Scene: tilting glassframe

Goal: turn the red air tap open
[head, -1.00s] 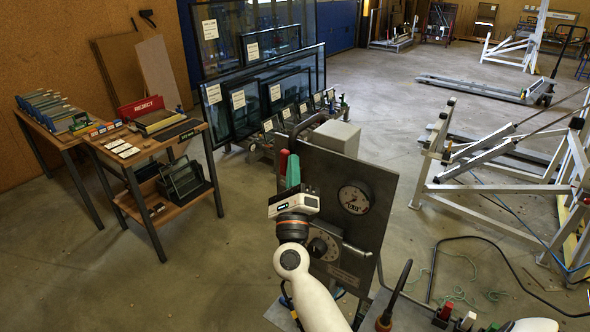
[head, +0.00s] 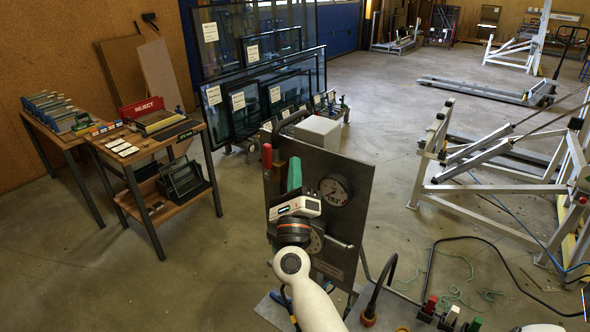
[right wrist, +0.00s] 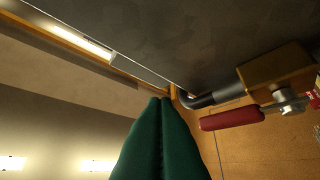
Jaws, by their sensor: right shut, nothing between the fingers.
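The red tap handle (head: 267,157) stands upright at the left edge of a dark control panel (head: 350,228) in the head view. In the right wrist view the red handle (right wrist: 231,117) lies across the picture, to the right of my fingertips, joined to a metal fitting (right wrist: 289,105). My right gripper (head: 294,172) has green fingers pressed together, with nothing between them. They point up just right of the handle in the head view, and a gap to it shows. The right wrist view also shows these shut fingers (right wrist: 160,102). My left gripper is not in view.
A round gauge (head: 335,190) is on the panel face. A dark hose (right wrist: 212,98) runs close to the handle. A pale box (head: 318,132) is behind the panel. A wooden bench (head: 160,142) stands at left; open floor (head: 225,245) lies between.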

